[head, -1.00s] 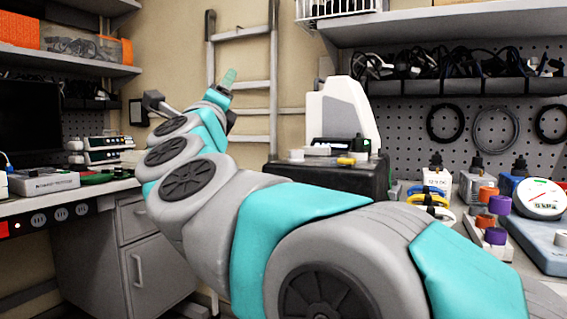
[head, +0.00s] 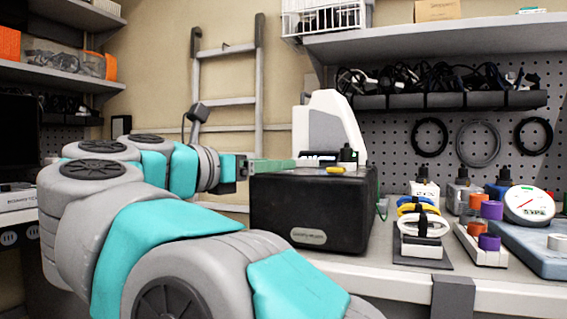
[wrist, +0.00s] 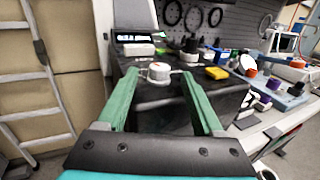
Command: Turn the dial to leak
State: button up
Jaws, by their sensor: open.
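A white and grey round dial (wrist: 158,73) sits on top of the black box (wrist: 160,118), ahead of and between my fingertips in the wrist view. My gripper (wrist: 158,80) is open, with its two green fingers on either side of the dial's near side. I cannot tell if either finger touches it. In the head view my gripper (head: 282,165) points right over the left end of the black box (head: 315,213) and seems to hide the dial. No "leak" mark is readable.
A small lit display (wrist: 136,37), a yellow piece (wrist: 217,73) and a black-topped piece (head: 348,155) are near the dial. A white casing (head: 328,122) stands behind. Rings on a stand (head: 422,230), purple and orange knobs (head: 490,210) and a gauge (head: 528,205) are right.

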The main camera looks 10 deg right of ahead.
jog(key=shift+x, duration=2.05)
jog(key=shift+c, duration=0.3)
grip_shut()
